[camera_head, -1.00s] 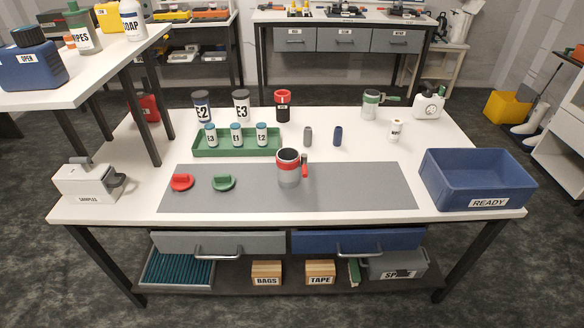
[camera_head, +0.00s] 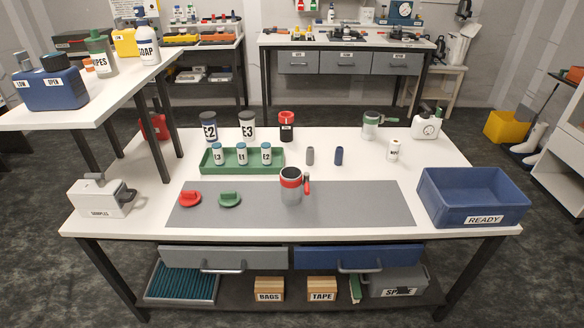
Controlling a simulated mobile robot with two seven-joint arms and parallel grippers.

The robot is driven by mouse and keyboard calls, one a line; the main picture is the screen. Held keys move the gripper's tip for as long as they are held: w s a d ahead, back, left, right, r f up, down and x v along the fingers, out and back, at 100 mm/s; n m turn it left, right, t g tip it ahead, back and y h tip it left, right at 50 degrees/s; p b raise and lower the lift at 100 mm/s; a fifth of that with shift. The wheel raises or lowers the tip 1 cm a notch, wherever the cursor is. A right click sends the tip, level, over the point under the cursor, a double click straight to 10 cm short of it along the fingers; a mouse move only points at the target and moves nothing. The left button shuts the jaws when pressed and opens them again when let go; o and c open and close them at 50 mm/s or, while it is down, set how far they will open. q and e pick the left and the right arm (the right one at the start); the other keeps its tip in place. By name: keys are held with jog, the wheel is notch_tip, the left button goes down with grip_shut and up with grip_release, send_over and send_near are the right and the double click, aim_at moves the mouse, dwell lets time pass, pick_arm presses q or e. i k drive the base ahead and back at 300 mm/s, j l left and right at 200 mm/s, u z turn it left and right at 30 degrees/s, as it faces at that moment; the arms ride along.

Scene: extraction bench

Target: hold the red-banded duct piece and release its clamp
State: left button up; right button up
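The red-banded duct piece (camera_head: 291,188) stands upright on the grey mat (camera_head: 350,205) near the middle of the white bench. It is a grey cylinder with a red band near its top and a dark opening. Its clamp shows as a red lever (camera_head: 307,187) hanging at the right side of the band. The lever looks close to the body, but I cannot tell how tightly the clamp sits. Neither of my grippers is in view, and nothing touches the duct piece.
Red (camera_head: 190,197) and green (camera_head: 229,199) caps lie on the mat's left. A green tray (camera_head: 210,168) with small jars stands behind. A blue READY bin (camera_head: 470,208) is at right, a SAMPLES box (camera_head: 101,199) at left. A green-banded piece (camera_head: 371,125) stands at the back.

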aim_at(307, 175)
jog(key=i+j, duration=0.25)
jog(key=j, duration=0.15)
jog(key=i+j, duration=0.2)
jog(key=j, duration=0.2)
jog(key=i+j, duration=0.25)
jog(key=j, duration=0.2)
jog(key=z, duration=1.05)
